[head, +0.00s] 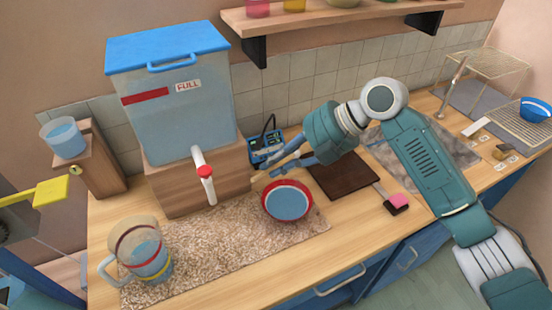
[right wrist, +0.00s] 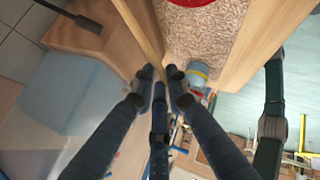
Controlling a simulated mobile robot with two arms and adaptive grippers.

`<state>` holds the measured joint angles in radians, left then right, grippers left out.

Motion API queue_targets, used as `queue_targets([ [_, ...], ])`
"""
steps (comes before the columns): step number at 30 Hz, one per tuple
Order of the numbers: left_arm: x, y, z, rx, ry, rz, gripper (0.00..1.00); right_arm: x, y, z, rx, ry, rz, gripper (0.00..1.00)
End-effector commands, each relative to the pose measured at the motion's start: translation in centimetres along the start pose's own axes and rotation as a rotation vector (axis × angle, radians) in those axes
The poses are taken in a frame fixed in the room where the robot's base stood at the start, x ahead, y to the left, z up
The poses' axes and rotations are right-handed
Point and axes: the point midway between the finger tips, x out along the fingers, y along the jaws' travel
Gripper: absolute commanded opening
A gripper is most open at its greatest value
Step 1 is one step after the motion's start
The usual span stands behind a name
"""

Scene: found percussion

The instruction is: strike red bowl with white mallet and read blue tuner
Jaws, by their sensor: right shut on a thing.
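The red bowl (head: 287,213) stands on the pebbled mat below the spout and looks blue inside. Part of its red side shows at the top of the right wrist view (right wrist: 192,2). The blue tuner (head: 265,147), with a dark screen and a cable, stands against the tiled wall behind the bowl. My right gripper (head: 280,162) is between tuner and bowl, just above the bowl's far side. In the right wrist view its fingertips (right wrist: 164,76) are shut on a thin wooden stick (right wrist: 138,30), likely the white mallet's handle. No white mallet head can be made out.
A large water tank (head: 175,115) with a blue lid and a spout (head: 203,172) stands left of the bowl. A jug (head: 145,250) is at the front left. A shelf (head: 340,18) hangs above.

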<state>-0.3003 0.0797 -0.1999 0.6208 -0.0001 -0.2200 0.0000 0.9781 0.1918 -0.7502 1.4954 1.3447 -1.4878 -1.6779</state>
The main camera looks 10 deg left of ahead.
Motion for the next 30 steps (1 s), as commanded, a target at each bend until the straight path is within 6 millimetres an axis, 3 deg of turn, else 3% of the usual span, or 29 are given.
queue_targets([
  [3,0.8,0.0,0.1,0.000,0.000,0.000,0.29,0.8,-0.7,0.4,0.001,0.000,0.000,0.00],
  [17,0.9,0.0,0.1,0.000,0.000,0.000,0.29,1.0,-0.8,0.6,0.005,0.004,-0.001,0.00],
  [20,2.3,0.0,0.2,0.000,0.000,0.000,0.29,2.6,-2.2,1.9,0.046,0.044,-0.006,0.00],
  [24,5.8,0.1,0.5,0.000,-0.001,0.000,0.29,5.8,-4.6,4.5,0.127,0.138,-0.012,0.00],
  [30,2.9,0.1,0.3,0.000,-0.003,0.000,0.29,2.9,-2.2,3.0,0.120,0.139,-0.010,0.00],
])
